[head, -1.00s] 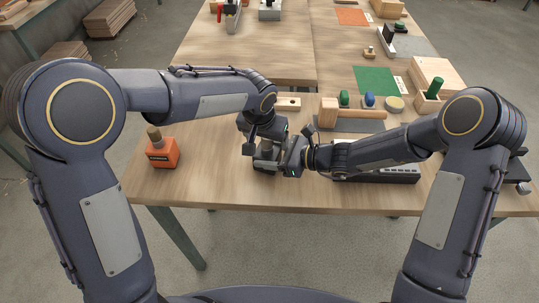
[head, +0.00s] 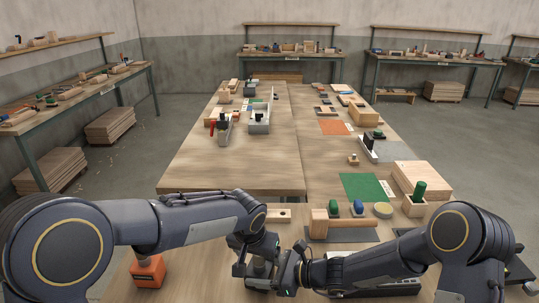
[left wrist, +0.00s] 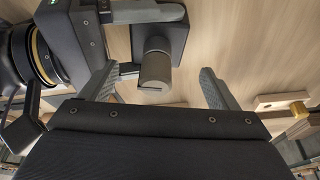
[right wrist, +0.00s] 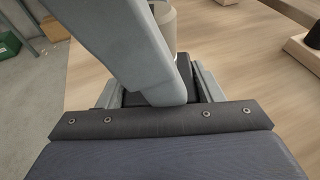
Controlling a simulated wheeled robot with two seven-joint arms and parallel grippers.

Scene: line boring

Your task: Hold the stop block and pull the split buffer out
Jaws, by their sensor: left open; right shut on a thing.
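A grey cylinder (left wrist: 155,68), seemingly the split buffer, stands out of a dark block (left wrist: 173,25), seemingly the stop block, in the left wrist view. My left gripper (left wrist: 157,86) is open, with one finger on each side of the cylinder and a gap to both. My right gripper (right wrist: 157,92) is shut on the dark block, which shows between its fingers in the right wrist view (right wrist: 186,72). A left gripper finger covers much of that view and part of the cylinder (right wrist: 164,14). In the head view the cylinder (head: 262,268) is partly hidden between both grippers.
An orange block (head: 148,271) stands at the left front of the table. A wooden mallet (head: 340,223), green and blue knobs and a holed wooden bar (head: 278,215) lie just behind the grippers. The table's left middle (head: 235,178) is clear.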

